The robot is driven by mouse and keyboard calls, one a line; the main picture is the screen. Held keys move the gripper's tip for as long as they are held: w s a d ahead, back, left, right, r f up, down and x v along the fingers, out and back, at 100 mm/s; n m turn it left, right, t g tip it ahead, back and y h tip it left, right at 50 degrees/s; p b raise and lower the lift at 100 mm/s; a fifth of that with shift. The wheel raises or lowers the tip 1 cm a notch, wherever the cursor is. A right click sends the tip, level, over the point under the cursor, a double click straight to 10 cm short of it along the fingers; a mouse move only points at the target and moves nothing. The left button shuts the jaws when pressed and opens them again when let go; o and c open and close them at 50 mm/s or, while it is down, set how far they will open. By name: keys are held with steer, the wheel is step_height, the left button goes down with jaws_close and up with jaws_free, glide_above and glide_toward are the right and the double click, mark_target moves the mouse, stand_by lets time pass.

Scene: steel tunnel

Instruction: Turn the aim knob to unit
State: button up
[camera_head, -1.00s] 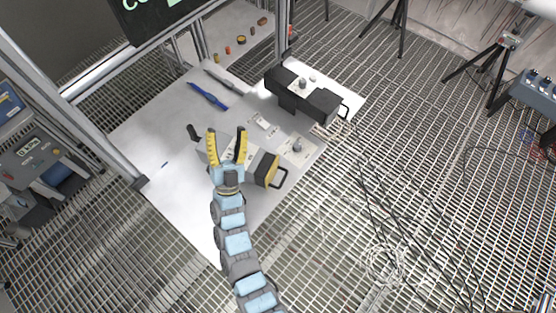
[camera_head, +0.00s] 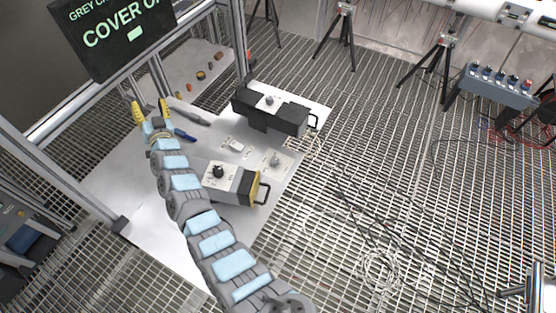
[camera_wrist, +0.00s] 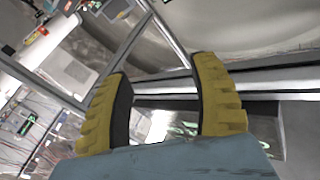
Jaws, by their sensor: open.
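Three knobs show in the head view, and I cannot read which is the aim knob. A black knob (camera_head: 218,171) sits on a light grey box (camera_head: 238,192) with a black and yellow end. A small grey knob (camera_head: 276,160) stands on a pale plate on the table. Another knob (camera_head: 269,101) is on a black device (camera_head: 285,119) at the back. My gripper (camera_head: 151,104) is open and empty, up and left of all three, near the frame bar. Its yellow fingers are spread in the wrist view (camera_wrist: 160,72), with nothing between them; no knob shows clearly there.
A sign (camera_head: 115,35) reading "COVER O…" hangs at upper left above a metal frame bar (camera_head: 98,92). A blue tool (camera_head: 184,135) and a grey tool (camera_head: 190,115) lie near my gripper. The white table (camera_head: 115,180) is bare at left. Tripods stand behind.

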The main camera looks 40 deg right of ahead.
steer(key=w+d+n+g+y, duration=0.3)
steer(key=w+y, duration=0.1)
steer(key=n+g+y+b, duration=0.25)
steer(key=n+g, duration=0.25)
steer(key=g, duration=1.1)
glide_above(275, 160)
step_height(275, 160, down, 4)
steer(key=shift+h, duration=0.45)
steer(key=shift+w+a+f, duration=0.1)
steer(key=shift+w+f, duration=0.05)
steer(key=shift+f, duration=8.55)
